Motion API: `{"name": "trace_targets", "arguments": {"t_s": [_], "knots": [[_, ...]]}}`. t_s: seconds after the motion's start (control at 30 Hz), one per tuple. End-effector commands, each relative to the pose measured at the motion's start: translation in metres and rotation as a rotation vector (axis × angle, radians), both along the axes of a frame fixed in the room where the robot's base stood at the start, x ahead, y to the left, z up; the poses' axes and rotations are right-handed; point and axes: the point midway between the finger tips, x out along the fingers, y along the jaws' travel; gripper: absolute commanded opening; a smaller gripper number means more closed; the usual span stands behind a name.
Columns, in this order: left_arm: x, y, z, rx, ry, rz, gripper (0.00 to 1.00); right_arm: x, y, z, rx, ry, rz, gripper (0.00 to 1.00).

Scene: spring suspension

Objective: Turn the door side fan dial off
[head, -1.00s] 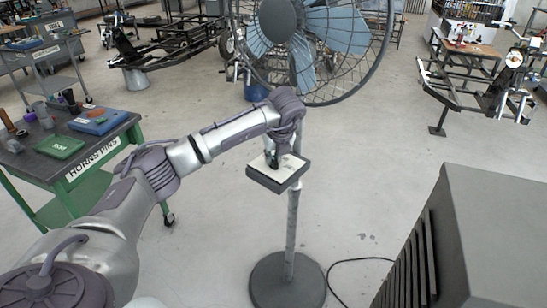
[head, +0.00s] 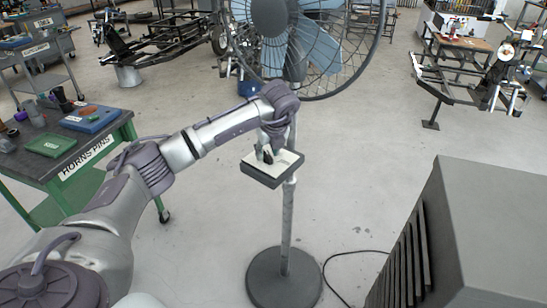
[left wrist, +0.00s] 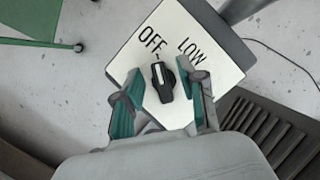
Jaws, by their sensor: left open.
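The fan's control box (head: 262,177) is mounted on the fan's pole, with a pale face. In the left wrist view the pale panel (left wrist: 205,40) carries the words OFF and LOW. The black dial (left wrist: 163,84) sits on it, its white line pointing up toward the mark by OFF. My left gripper (left wrist: 160,78) is open, with one teal-padded finger on each side of the dial and gaps visible. In the head view my left gripper (head: 266,154) is at the panel and hides part of it. My right gripper is not in view.
The large caged fan (head: 300,45) stands behind the panel on a pole with a round base (head: 284,280). A grey louvred cabinet (head: 480,230) is at the right. A green cart (head: 60,165) with tools is at the left. A cable (head: 340,256) lies on the floor.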

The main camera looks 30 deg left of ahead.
Motion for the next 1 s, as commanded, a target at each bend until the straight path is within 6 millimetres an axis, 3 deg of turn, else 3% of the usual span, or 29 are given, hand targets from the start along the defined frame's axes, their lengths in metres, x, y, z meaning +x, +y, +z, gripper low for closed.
{"name": "trace_targets", "arguments": {"t_s": [0.17,0.6,0.8,1.0], "knots": [[-0.005,-0.009,0.028,0.000,-0.007,-0.004,0.41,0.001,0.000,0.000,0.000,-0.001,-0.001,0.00],[-0.064,-0.088,0.024,-0.001,-0.001,-0.005,0.41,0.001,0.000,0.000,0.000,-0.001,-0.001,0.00],[-0.076,-0.102,0.024,0.000,-0.001,-0.001,0.41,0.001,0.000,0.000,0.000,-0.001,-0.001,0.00],[-0.077,-0.105,0.024,-0.001,-0.001,0.001,0.41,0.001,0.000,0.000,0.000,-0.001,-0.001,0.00]]}}
